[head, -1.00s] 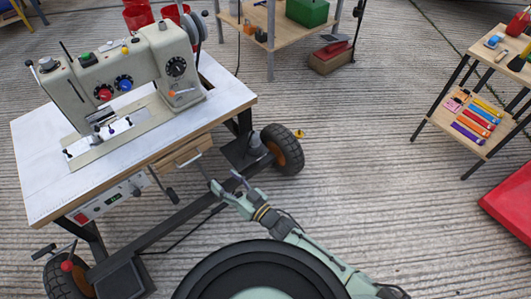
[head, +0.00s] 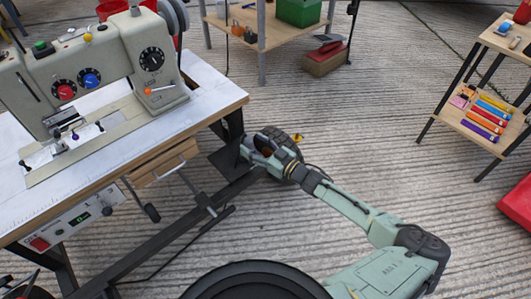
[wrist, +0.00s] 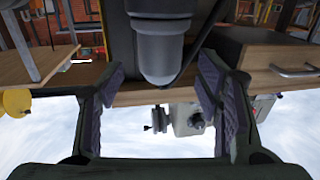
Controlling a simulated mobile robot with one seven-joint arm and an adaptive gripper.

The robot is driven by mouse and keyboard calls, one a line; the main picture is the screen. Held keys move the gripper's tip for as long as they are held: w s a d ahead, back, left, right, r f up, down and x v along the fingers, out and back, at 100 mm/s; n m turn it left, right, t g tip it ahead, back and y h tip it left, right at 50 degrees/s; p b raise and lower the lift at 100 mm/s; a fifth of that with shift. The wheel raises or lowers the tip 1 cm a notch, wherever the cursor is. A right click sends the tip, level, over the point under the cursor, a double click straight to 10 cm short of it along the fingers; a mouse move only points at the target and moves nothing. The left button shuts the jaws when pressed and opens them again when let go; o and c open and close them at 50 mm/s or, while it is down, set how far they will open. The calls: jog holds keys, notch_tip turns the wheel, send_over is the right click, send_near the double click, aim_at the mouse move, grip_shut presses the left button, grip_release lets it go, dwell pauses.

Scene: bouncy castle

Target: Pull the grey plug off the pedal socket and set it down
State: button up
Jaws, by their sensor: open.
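In the wrist view the grey plug (wrist: 160,55) hangs in the middle of the picture, a rounded cylinder below a dark grey body (wrist: 158,12) that may be the socket. A dark cable runs beside the plug. My gripper (wrist: 162,80) is open, with one ridged finger on each side of the plug and a visible gap on both sides.
The sewing table (head: 214,92) carries a beige sewing machine (head: 110,75). Its drawer (head: 163,163) and frame bar are left of my gripper. A wooden shelf (head: 275,32) stands at the back.

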aim_at(246, 136)
jog(key=shift+x, duration=1.9)
jog(key=shift+c, duration=0.3)
jog(key=c, duration=1.3)
jog(key=shift+r, duration=0.1)
jog(key=shift+r+p, duration=1.8)
jog(key=shift+r, duration=0.4)
jog(key=shift+r, duration=0.1)
jog(key=shift+r+p, duration=1.75)
jog(key=shift+r, duration=0.15)
